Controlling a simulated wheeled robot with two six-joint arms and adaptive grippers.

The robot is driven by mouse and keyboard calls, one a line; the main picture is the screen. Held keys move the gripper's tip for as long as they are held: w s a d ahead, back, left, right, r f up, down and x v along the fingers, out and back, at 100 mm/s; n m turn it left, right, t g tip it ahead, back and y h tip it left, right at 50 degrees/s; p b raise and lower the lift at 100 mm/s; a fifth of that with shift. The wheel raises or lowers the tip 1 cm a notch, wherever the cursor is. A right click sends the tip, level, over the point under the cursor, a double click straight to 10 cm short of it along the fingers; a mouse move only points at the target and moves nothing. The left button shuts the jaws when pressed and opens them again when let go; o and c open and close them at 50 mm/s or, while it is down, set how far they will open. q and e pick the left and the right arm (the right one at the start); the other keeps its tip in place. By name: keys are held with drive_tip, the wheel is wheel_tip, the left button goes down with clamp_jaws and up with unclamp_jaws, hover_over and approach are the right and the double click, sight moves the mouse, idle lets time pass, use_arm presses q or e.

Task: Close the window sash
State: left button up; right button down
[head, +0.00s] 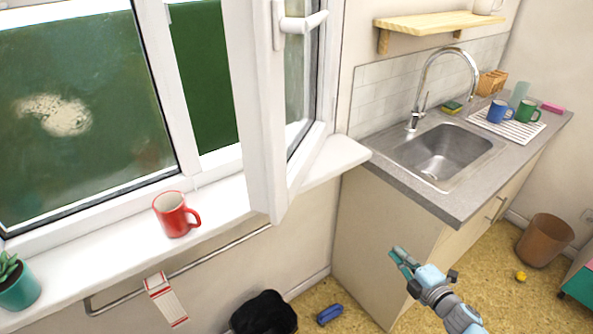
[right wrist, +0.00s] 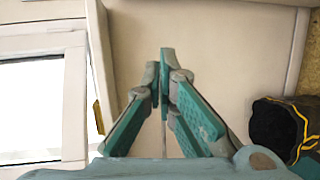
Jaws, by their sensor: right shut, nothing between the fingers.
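The window sash (head: 256,120) is a white framed pane that stands swung open into the room, with its free edge toward me. Its white handle (head: 303,22) sticks out sideways near the top of the picture. The window opening beside it shows green outside. My right gripper (head: 400,257) is low in front of the sink cabinet, to the right of and below the sash, apart from it. It is shut and empty, and its teal fingertips also meet in the right wrist view (right wrist: 163,78). My left gripper is not in view.
A red mug (head: 174,216) stands on the white sill (head: 95,254), left of the sash. A potted plant (head: 18,284) is at far left. A towel rail (head: 205,262) runs below the sill. A black object (head: 263,314) and blue object (head: 329,314) lie on the floor.

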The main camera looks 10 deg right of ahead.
drive_tip(key=w+a+r+n+t+y, duration=0.1)
drive_tip(key=w+a+r+n+y, duration=0.15)
drive_tip(key=r+n, duration=0.35)
drive_tip(key=w+a+r+n+y, duration=0.1)
drive_tip(key=a+r+n+y, duration=0.15)
drive_tip(key=r, duration=0.55)
drive_tip(key=a+r+n+g+y, duration=0.2)
drive_tip(key=a+r+n+y, duration=0.25)
drive_tip(key=r+n, duration=0.4)
drive_tip(key=n+g+y+p, duration=0.4)
drive_tip(key=n+g+p, duration=0.1)
drive_tip(key=n, duration=0.6)
approach(284, 171)
drive_tip(key=x, duration=0.6)
drive_tip(key=shift+s+a, duration=0.1)
drive_tip(key=shift+w+a+f, duration=0.1)
drive_tip(key=shift+w+a, duration=0.2)
drive_tip(key=shift+a, duration=0.1)
drive_tip(key=shift+a+t, duration=0.1)
drive_tip(key=shift+t, duration=0.2)
